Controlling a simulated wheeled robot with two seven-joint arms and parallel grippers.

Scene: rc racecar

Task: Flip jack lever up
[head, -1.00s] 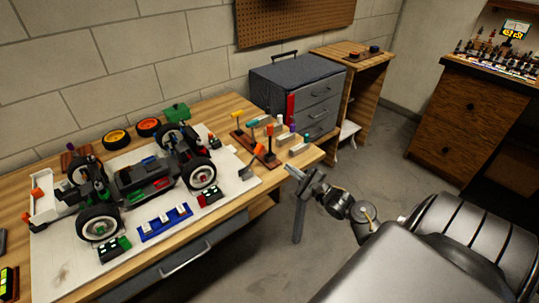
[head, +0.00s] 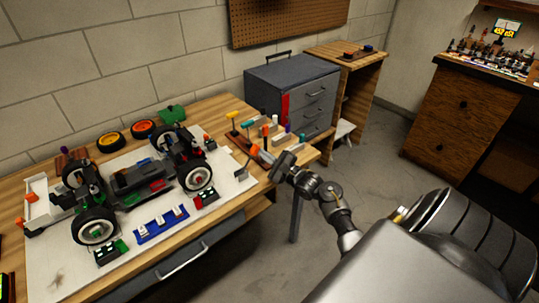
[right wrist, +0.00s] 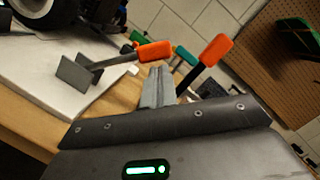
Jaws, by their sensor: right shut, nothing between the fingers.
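The jack lever (head: 254,150) has an orange grip and stands at the right edge of the white board, tilted up to the right. In the right wrist view its orange grip (right wrist: 155,51) is on a grey rod rising from a grey plate (right wrist: 75,72). My right gripper (head: 267,158) is shut and empty, with its fingertips just right of the lever's grip in the head view. In the right wrist view the shut fingertips (right wrist: 155,75) sit just below the grip; I cannot tell if they touch. My left gripper is out of view.
The RC car (head: 140,180) stands on the white board (head: 60,270). A second orange handle (right wrist: 212,50) on a dark shaft rises close to my fingertips. Colourful tools stand at the table's back right, before a grey drawer box (head: 290,85).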

